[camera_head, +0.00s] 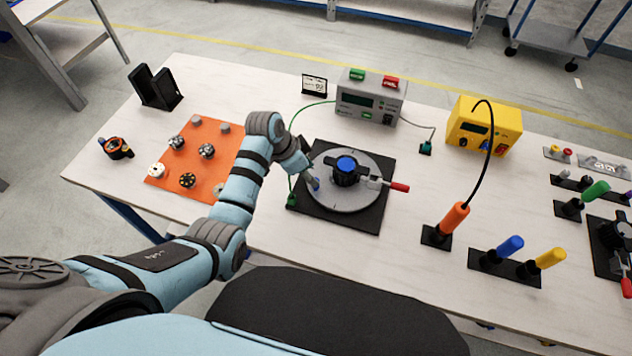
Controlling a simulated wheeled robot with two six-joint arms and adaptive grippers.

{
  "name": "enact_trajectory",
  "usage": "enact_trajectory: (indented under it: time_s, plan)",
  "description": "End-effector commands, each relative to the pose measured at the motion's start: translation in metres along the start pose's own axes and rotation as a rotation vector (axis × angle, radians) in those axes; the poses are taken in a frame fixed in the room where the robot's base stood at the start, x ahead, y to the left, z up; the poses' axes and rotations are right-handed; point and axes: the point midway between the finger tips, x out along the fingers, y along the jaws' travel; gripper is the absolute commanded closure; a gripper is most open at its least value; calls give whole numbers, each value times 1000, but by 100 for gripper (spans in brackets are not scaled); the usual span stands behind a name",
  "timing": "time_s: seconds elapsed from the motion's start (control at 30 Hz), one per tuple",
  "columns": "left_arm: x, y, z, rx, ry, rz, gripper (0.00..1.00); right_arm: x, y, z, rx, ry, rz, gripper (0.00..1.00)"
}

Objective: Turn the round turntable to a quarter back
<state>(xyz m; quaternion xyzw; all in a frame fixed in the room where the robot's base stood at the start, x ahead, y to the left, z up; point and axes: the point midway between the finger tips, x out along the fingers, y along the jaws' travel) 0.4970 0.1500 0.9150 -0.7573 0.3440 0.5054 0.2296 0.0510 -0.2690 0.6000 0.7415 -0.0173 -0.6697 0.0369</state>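The round turntable (345,199) is a grey disc on a square black base (345,222). A black part with a blue top (346,164) sits at its middle. A red-tipped handle (398,187) sticks out to the right. A small blue piece (315,184) shows at the disc's left edge. My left gripper (308,174) is at that left edge, close to the blue piece. Its fingers are small and partly hidden by my wrist, so I cannot tell whether they are open or touching. My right gripper is not in view.
A grey meter box (370,102) and a yellow box (484,130) stand behind. An orange mat (160,180) with several small parts lies left. Orange (454,218), blue (510,246) and yellow (550,259) handles stand right. A green cable (292,150) runs beside the turntable.

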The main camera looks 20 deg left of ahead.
Motion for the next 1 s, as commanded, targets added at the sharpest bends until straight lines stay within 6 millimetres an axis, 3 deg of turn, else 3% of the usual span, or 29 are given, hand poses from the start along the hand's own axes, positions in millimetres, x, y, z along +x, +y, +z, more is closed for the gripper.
enact_trajectory:
  time_s: [0.03, 0.2, 0.57, 0.6, 0.83, 1.0]
  plan:
    - [17, 1, 2, -2, -1, 2, 62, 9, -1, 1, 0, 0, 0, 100]
    - [50, 0, 2, -1, -1, 1, 62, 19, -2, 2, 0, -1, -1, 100]
    - [60, 0, 1, -2, 0, -2, 62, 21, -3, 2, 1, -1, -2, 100]
    - [60, 0, 1, -2, 0, -2, 64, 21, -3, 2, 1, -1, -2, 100]
    - [59, 0, 1, -2, 0, -2, 100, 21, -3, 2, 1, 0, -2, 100]
    - [59, 0, 1, -2, 0, -2, 100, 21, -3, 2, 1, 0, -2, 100]
